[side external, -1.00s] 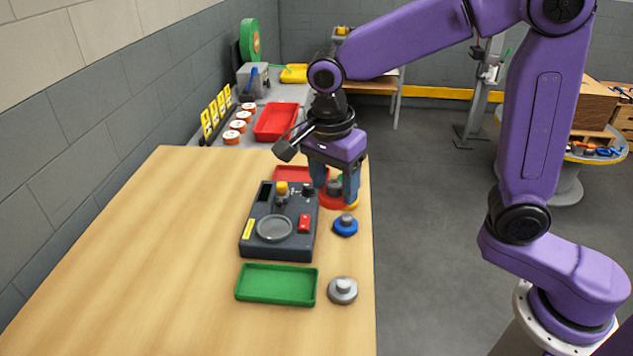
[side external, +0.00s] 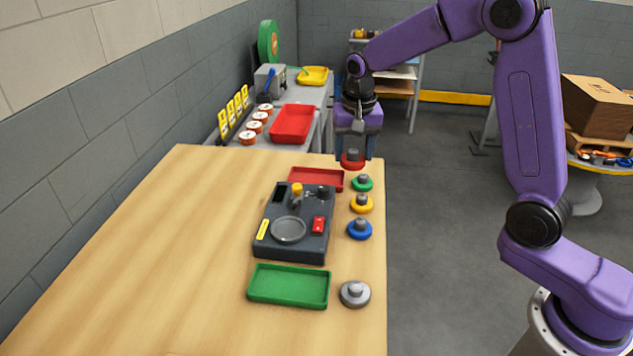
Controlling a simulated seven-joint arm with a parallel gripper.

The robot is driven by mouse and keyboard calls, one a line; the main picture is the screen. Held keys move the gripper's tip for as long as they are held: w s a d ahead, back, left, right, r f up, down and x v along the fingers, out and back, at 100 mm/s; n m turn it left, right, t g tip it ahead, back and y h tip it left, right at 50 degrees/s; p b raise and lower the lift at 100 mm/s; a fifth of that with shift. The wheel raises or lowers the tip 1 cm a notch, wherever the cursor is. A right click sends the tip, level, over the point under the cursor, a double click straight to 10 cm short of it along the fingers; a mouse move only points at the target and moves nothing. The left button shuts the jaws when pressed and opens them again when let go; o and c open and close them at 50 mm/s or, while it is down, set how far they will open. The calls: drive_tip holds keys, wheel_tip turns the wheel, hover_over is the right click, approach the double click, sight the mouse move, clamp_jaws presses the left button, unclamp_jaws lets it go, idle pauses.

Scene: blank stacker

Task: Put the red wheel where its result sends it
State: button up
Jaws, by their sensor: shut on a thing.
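The red wheel (side external: 352,164) hangs from my gripper (side external: 352,150), which is shut on its grey hub and holds it in the air above the table's far right part. The dark grey test device (side external: 270,236) stands on the table, with a round grey plate (side external: 288,230), a red button (side external: 319,225), a yellow-topped part and a small dark display (side external: 280,195). The plate is empty. A red tray (side external: 305,179) lies behind the device, and a green tray (side external: 289,285) lies in front of it. Both trays look empty. The display cannot be read.
Green (side external: 362,183), yellow (side external: 361,203) and blue (side external: 359,229) wheels stand in a row along the table's right side, with a grey wheel (side external: 355,293) nearer. A side bench holds another red tray (side external: 292,123) and several orange-and-white rolls. The table's left half is clear.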

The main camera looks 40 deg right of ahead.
drive_tip(key=shift+w+d+f+n, duration=0.2)
drive_tip(key=shift+w+d+n, duration=0.25)
drive_tip(key=shift+d, duration=0.3)
drive_tip(key=shift+w+d+f, duration=0.1)
drive_tip(key=shift+w+f, duration=0.05)
drive_tip(key=shift+w, duration=0.15)
drive_tip(key=w+f, duration=0.3)
drive_tip(key=w, duration=0.1)
drive_tip(key=w+f, duration=0.3)
drive_tip(key=w, duration=0.1)
drive_tip(key=w+f, duration=0.3)
drive_tip(key=w, duration=0.2)
drive_tip(key=shift+a+f, duration=0.15)
drive_tip(key=shift+a, duration=0.2)
drive_tip(key=shift+w+f, duration=0.2)
drive_tip(key=shift+f, duration=1.5)
drive_tip(key=shift+f, duration=0.15)
drive_tip(key=o, duration=1.2)
